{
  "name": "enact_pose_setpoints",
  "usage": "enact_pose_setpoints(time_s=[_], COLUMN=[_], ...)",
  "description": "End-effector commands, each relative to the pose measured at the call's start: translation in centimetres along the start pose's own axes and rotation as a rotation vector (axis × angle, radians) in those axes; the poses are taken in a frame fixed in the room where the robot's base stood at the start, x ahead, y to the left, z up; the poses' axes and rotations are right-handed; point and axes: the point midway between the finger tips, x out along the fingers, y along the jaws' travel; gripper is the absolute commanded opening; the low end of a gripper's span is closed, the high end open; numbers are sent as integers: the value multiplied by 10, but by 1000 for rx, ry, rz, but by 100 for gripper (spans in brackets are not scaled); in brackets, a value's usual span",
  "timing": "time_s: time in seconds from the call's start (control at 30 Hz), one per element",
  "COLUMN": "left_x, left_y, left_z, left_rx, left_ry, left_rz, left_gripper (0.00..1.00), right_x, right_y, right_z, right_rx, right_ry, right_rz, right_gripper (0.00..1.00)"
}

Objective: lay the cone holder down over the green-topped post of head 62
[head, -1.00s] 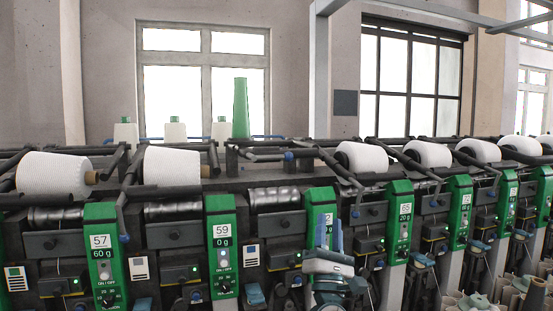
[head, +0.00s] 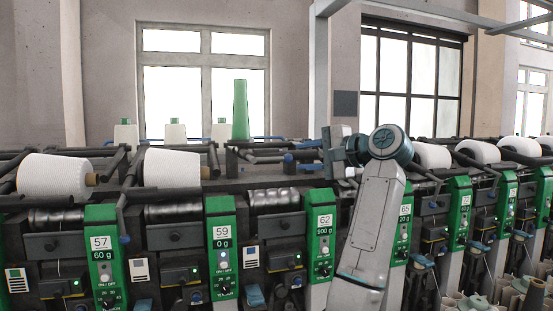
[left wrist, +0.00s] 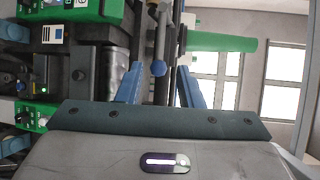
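My right gripper is out of view.
A green tube (head: 240,108) stands upright behind the holder. White cones lie on neighbouring heads, one at head 59 (head: 172,167) and one at the far left (head: 52,175). Other green posts, such as head 59's (head: 221,245), line the front. A metal roller (head: 273,198) lies below the holder.

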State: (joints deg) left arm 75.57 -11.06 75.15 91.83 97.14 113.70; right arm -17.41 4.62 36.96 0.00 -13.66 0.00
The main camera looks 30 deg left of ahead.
Motion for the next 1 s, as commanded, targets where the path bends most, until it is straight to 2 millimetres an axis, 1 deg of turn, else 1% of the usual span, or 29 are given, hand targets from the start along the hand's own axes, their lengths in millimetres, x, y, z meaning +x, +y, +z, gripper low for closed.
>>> enact_pose_setpoints(time_s=[0.03,0.3,0.4,0.5,0.67,0.9,0.93,1.0], left_x=[9,61,77,88,96,97,97,97], left_y=[-2,-4,-3,-3,-1,0,0,0], left_z=[1,2,2,1,1,1,1,1], left_rx=[1,4,4,3,4,3,3,3], left_ry=[-5,-6,-6,-4,-2,-1,-2,-2], left_rz=[-1,-4,-3,-4,-4,-4,-4,-4], left_gripper=[33,33,33,33,33,33,32,18], right_x=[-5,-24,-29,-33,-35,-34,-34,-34], right_y=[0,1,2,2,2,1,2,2], right_z=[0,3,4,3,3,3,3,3], right_rx=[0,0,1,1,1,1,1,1], right_ry=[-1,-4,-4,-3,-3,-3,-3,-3], right_rz=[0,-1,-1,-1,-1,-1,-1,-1], right_gripper=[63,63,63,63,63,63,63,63])
